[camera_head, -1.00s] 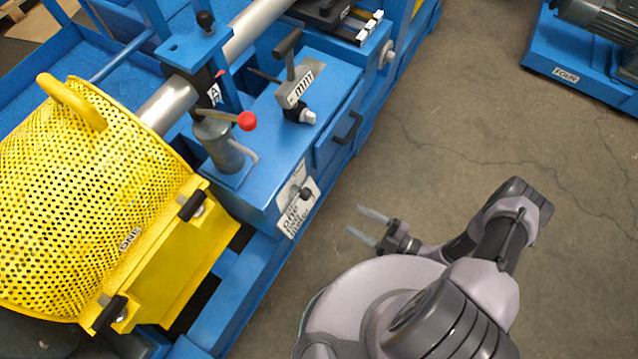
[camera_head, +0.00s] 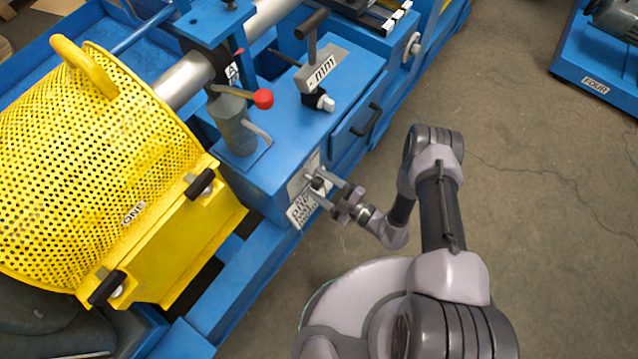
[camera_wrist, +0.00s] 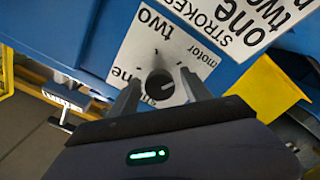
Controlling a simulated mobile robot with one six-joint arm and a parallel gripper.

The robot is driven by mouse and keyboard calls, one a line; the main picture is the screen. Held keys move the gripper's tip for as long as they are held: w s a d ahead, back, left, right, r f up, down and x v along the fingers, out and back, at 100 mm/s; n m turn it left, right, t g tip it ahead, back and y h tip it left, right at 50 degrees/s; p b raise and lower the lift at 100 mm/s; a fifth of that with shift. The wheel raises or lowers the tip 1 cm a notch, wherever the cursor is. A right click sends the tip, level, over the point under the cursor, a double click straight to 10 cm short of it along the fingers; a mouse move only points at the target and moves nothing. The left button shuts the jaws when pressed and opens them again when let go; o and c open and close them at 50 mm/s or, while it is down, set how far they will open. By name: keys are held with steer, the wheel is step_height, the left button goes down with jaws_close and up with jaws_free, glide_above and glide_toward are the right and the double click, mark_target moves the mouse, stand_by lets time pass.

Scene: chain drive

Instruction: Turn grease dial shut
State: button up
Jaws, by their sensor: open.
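The dial is a small dark round knob (camera_wrist: 159,84) on a white label plate (camera_wrist: 140,45) marked "one", "two" and "motor" in the wrist view. In the head view the knob (camera_head: 317,183) sits on the front face of the blue box. My gripper (camera_wrist: 160,80) is open, with one finger on each side of the knob. I cannot tell whether the fingers touch it. In the head view my gripper (camera_head: 322,188) reaches the box face from the right. A grease pump with a red-tipped lever (camera_head: 263,99) stands on the box to the left.
A second label reading "STROKES" (camera_wrist: 235,25) is beside the dial plate. A drawer with a black handle (camera_head: 366,120) is to the right on the box. The yellow mesh guard (camera_head: 90,170) fills the left.

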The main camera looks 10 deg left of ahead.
jaws_close()
